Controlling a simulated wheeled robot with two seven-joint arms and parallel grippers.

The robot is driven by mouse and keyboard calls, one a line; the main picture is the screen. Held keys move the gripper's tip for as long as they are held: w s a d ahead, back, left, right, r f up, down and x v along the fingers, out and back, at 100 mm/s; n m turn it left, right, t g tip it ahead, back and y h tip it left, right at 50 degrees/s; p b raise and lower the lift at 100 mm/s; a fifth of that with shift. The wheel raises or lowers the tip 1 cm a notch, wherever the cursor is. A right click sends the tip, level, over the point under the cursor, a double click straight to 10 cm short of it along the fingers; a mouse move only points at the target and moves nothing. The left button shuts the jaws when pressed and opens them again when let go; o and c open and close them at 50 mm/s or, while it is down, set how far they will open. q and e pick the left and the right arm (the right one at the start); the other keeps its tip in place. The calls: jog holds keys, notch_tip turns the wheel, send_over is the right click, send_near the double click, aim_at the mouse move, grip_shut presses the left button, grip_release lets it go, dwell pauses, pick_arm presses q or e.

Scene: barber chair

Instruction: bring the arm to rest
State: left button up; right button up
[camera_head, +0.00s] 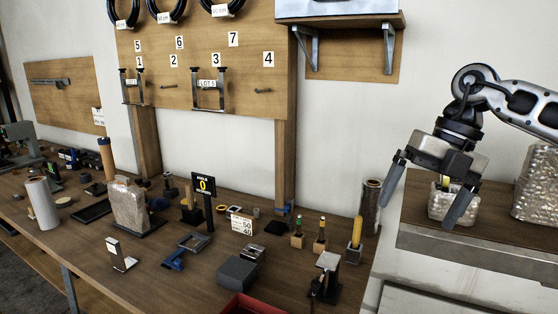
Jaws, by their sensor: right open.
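My right gripper (428,194) comes in from the right on its white and black arm. Its two grey fingers are spread wide apart and point downward. It hangs in front of the shelf at the right, with a small clear container (440,205) seen behind and between the fingers. I see nothing held in it, and I cannot tell how far it is from the container. My left gripper is not in view.
A long brown workbench (140,276) carries many small items, including a grey box (237,272) and a red tray (252,305). A wooden pegboard (205,95) stands behind it. A shelf (480,248) at the right holds a large bubble-wrapped item (538,185).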

jog(key=s+a+f+m+y, duration=0.1)
jog(key=s+a+f+y, duration=0.15)
jog(key=a+y, duration=0.45)
jog(key=s+a+f+m+y, duration=0.15)
jog(key=a+f+y, duration=0.25)
jog(key=a, duration=0.8)
jog(key=s+a+f+m+y, duration=0.15)
jog(key=a+f+y, duration=0.3)
jog(key=a, duration=0.45)
jog(key=d+f+m+t+h, duration=0.5)
jog(key=f+m+t, duration=0.3)
jog(key=m, duration=0.3)
jog(key=d+f+m+t+h, duration=0.45)
jog(key=f+m+t, duration=0.3)
jog(key=m, duration=0.35)
jog(key=s+d+f+m+g+h, duration=0.2)
jog(key=s+d+f+m+h, duration=0.1)
jog(key=s+f, duration=0.4)
jog(key=s+d+f+m+g+h, duration=0.3)
jog(key=s+d+f, duration=0.3)
jog(key=s+f, duration=0.2)
jog(key=shift+h, duration=0.6)
